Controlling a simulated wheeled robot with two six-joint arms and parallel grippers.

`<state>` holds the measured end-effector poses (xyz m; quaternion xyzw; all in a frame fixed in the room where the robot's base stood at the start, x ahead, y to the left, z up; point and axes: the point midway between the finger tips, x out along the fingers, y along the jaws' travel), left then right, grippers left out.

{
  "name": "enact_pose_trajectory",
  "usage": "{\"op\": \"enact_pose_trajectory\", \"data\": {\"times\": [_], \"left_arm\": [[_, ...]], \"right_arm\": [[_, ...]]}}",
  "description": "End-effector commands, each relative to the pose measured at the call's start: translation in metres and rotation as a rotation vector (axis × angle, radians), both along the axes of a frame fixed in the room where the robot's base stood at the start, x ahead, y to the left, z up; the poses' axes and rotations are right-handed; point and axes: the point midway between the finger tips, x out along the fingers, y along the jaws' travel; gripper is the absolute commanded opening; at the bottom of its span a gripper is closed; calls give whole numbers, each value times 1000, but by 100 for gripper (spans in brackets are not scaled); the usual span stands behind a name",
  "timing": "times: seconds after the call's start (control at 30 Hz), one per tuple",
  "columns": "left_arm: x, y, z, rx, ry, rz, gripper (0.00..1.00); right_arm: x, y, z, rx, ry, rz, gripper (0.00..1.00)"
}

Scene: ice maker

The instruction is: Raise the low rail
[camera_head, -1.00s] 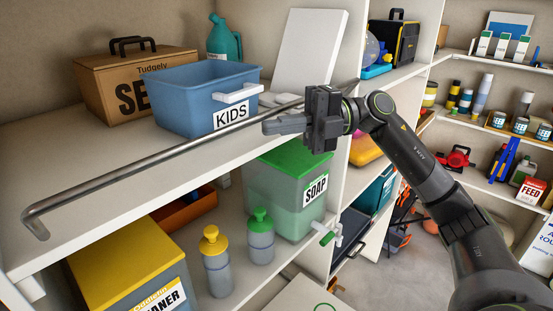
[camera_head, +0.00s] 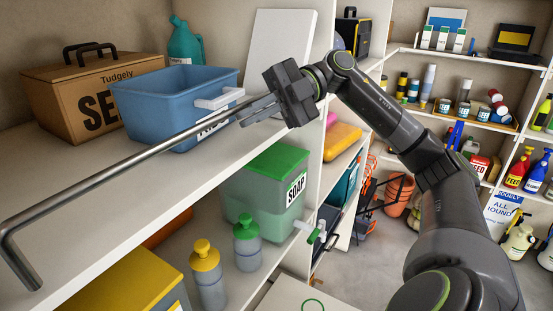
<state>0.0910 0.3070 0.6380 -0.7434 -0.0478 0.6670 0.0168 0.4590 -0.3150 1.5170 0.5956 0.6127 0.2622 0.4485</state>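The low rail (camera_head: 130,160) is a long grey metal bar. It runs above the front edge of the upper white shelf, with a bent leg at its near left end. It passes in front of the blue KIDS bin (camera_head: 165,120) and covers part of its label. My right gripper (camera_head: 256,112) is at the rail's far right part, its fingers pointing left and touching or lying just under the bar. The gripper body hides the rail's far end. I cannot tell whether the fingers are closed around the rail. My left gripper is not in view.
A cardboard box (camera_head: 95,100), a teal jug (camera_head: 185,43) and a white board (camera_head: 283,50) stand on the upper shelf. Below are a green-lidded SOAP box (camera_head: 265,195) and yellow- and green-capped bottles (camera_head: 207,275). Stocked shelves stand at right; some floor (camera_head: 375,260) is clear.

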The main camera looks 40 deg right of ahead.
Motion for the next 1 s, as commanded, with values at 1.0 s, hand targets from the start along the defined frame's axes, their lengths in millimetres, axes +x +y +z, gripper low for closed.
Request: {"op": "enact_pose_trajectory", "data": {"times": [1.0], "left_arm": [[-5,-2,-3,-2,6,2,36]], "right_arm": [[-4,-49,14,6,-2,-7,35]]}}
